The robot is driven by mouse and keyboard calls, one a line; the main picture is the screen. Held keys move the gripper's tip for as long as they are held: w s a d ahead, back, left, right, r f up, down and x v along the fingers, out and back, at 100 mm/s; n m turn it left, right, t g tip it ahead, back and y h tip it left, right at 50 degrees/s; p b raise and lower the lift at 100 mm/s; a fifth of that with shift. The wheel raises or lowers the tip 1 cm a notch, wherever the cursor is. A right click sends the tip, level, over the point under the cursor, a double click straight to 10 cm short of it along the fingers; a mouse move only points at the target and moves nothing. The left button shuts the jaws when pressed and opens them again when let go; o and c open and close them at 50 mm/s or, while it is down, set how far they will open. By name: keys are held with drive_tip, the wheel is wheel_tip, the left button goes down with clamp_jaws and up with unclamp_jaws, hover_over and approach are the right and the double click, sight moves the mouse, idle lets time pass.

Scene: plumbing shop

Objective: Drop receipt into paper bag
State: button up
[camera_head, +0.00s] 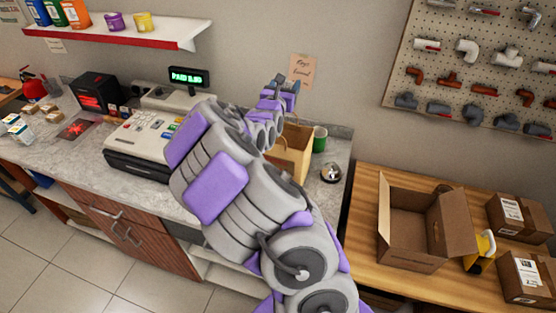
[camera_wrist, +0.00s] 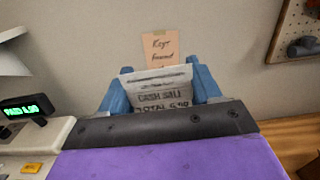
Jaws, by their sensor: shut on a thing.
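My gripper (camera_head: 284,88) is raised above the counter, just over and slightly left of the brown paper bag. In the wrist view my gripper (camera_wrist: 160,92) has its two blue fingers on either side of a white printed receipt (camera_wrist: 160,90) and is shut on it. The receipt stands upright and shows "CASH SALE" and "TOTAL". The brown paper bag (camera_head: 292,152) stands on the counter with its top open, partly hidden behind my arm. The bag does not show in the wrist view.
A cash register (camera_head: 143,140) with a lit green display (camera_head: 188,77) stands left of my arm. A green mug (camera_head: 320,138) and a bell (camera_head: 331,172) are right of the bag. A note (camera_head: 301,70) hangs on the wall behind. An open carton (camera_head: 412,250) sits on the wooden table.

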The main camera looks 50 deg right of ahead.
wheel_tip(320, 180, down, 4)
drive_tip(key=shift+d+f+b, duration=0.1)
drive_tip(key=shift+d+b, duration=0.05)
drive_tip(key=shift+b, duration=0.75)
drive_tip(key=o, duration=0.8)
drive_tip(key=shift+o, duration=1.3)
drive_tip(key=shift+d+f, duration=0.1)
drive_tip(key=shift+d, duration=0.2)
drive_tip(key=b+v, duration=1)
drive_tip(key=v, duration=0.7)
drive_tip(key=shift+f, duration=0.15)
